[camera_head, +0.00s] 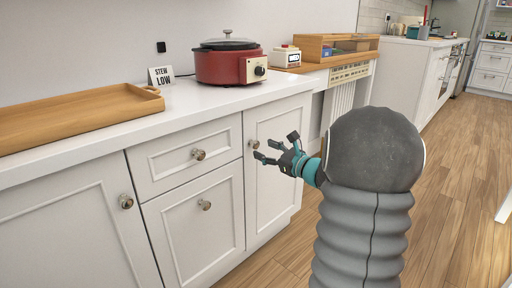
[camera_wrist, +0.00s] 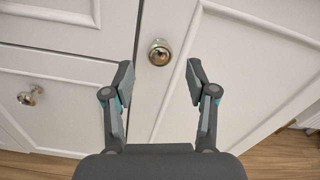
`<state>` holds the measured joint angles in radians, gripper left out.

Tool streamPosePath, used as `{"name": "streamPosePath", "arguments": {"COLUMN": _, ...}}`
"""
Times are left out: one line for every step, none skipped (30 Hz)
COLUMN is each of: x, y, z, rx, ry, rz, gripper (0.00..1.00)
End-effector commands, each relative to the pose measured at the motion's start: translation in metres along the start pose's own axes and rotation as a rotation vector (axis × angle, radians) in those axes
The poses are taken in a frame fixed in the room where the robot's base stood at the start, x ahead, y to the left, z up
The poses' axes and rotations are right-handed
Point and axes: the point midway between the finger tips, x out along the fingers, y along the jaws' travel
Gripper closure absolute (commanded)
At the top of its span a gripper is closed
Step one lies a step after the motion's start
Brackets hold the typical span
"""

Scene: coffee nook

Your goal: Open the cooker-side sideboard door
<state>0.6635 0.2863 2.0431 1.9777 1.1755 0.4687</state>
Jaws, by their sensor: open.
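The cooker-side sideboard door (camera_head: 282,185) is a white panelled door at the right end of the sideboard, below the red cooker (camera_head: 230,64). It looks shut. Its round metal knob (camera_head: 254,143) is near its upper left edge. My gripper (camera_head: 278,150) is in front of this door, its fingers pointing at the knob. In the wrist view the gripper (camera_wrist: 158,84) is open and empty. The knob (camera_wrist: 160,52) shows between the spread fingers, a little beyond the tips, with no visible contact. The door panel (camera_wrist: 255,75) lies to the right of the knob there.
Drawers (camera_head: 190,155) with knobs are left of the door, and another door (camera_head: 75,240) stands farther left. A wooden tray (camera_head: 80,115) and a "STEW LOW" card (camera_head: 160,75) are on the worktop. Wooden floor (camera_head: 450,190) is clear on the right.

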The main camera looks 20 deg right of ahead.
Motion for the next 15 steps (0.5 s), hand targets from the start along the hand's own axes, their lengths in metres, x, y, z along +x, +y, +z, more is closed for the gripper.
{"name": "streamPosePath", "arguments": {"x": 0.010, "y": 0.001, "z": 0.000, "rx": 0.000, "ry": -0.001, "rz": 0.003, "gripper": 0.43}}
{"name": "streamPosePath", "arguments": {"x": 0.015, "y": 0.001, "z": 0.000, "rx": 0.000, "ry": -0.001, "rz": 0.002, "gripper": 0.43}}
{"name": "streamPosePath", "arguments": {"x": 0.021, "y": 0.001, "z": 0.000, "rx": 0.000, "ry": -0.001, "rz": 0.002, "gripper": 0.43}}
{"name": "streamPosePath", "arguments": {"x": 0.025, "y": 0.001, "z": 0.000, "rx": 0.000, "ry": -0.001, "rz": 0.002, "gripper": 0.43}}
{"name": "streamPosePath", "arguments": {"x": 0.029, "y": 0.001, "z": 0.000, "rx": 0.000, "ry": 0.000, "rz": 0.003, "gripper": 0.43}}
{"name": "streamPosePath", "arguments": {"x": 0.033, "y": 0.001, "z": 0.000, "rx": 0.000, "ry": 0.000, "rz": 0.002, "gripper": 0.43}}
{"name": "streamPosePath", "arguments": {"x": 0.036, "y": 0.000, "z": 0.000, "rx": -0.001, "ry": 0.000, "rz": 0.001, "gripper": 0.43}}
{"name": "streamPosePath", "arguments": {"x": 0.039, "y": 0.000, "z": 0.000, "rx": -0.001, "ry": 0.000, "rz": 0.000, "gripper": 0.43}}
{"name": "streamPosePath", "arguments": {"x": 0.042, "y": 0.000, "z": 0.000, "rx": 0.000, "ry": -0.001, "rz": 0.000, "gripper": 0.43}}
{"name": "streamPosePath", "arguments": {"x": 0.044, "y": 0.001, "z": 0.000, "rx": 0.000, "ry": -0.001, "rz": 0.001, "gripper": 0.43}}
{"name": "streamPosePath", "arguments": {"x": 0.045, "y": 0.001, "z": 0.000, "rx": 0.000, "ry": -0.001, "rz": 0.001, "gripper": 0.43}}
{"name": "streamPosePath", "arguments": {"x": 0.047, "y": 0.001, "z": 0.000, "rx": 0.000, "ry": 0.000, "rz": 0.000, "gripper": 0.43}}
{"name": "streamPosePath", "arguments": {"x": 0.047, "y": 0.000, "z": 0.000, "rx": 0.000, "ry": 0.000, "rz": 0.000, "gripper": 0.43}}
{"name": "streamPosePath", "arguments": {"x": 0.048, "y": 0.000, "z": 0.000, "rx": 0.000, "ry": 0.000, "rz": 0.000, "gripper": 0.43}}
{"name": "streamPosePath", "arguments": {"x": 0.048, "y": 0.000, "z": 0.000, "rx": 0.000, "ry": 0.000, "rz": 0.000, "gripper": 0.43}}
